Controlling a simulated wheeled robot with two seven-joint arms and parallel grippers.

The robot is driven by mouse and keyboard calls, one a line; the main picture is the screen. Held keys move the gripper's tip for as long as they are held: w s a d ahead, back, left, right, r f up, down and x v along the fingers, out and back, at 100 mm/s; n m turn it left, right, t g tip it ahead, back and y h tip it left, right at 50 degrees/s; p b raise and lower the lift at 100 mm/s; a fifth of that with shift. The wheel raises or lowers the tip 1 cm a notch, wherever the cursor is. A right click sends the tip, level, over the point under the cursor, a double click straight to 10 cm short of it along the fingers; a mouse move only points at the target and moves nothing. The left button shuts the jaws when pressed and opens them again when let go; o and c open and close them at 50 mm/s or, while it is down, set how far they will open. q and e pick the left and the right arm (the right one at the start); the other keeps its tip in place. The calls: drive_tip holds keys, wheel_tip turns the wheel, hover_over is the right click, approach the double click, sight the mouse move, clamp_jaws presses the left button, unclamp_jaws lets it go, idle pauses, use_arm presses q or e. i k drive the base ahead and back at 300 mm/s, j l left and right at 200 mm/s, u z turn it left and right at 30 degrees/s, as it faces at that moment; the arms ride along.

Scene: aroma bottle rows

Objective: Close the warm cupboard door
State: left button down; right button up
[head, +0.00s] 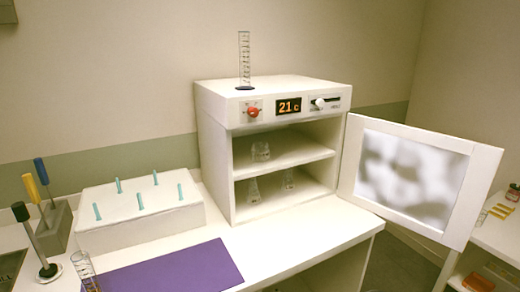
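The warm cupboard (217,150) is a white box on the bench, with a display reading 21 C, a red knob and a slider along its top front. Its door (362,146) has a white frame around a pale, cloudy panel. The door stands wide open, swung out to the right from the cupboard's right edge. Neither of my grippers is in the head view.
A graduated cylinder (244,62) stands on top of the cupboard. A purple mat (185,270), a white rack with several teal pegs (140,227) and a tool holder (54,228) are to the left. Another white shelf (492,238) is beyond the door at right. The bench before the cupboard is clear.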

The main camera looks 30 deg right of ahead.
sight(484, 162)
drive_tip(key=k+l+z, duration=0.15)
drive_tip(key=l, duration=1.5)
drive_tip(key=l+z, duration=0.15)
drive_tip(key=l, duration=1.55)
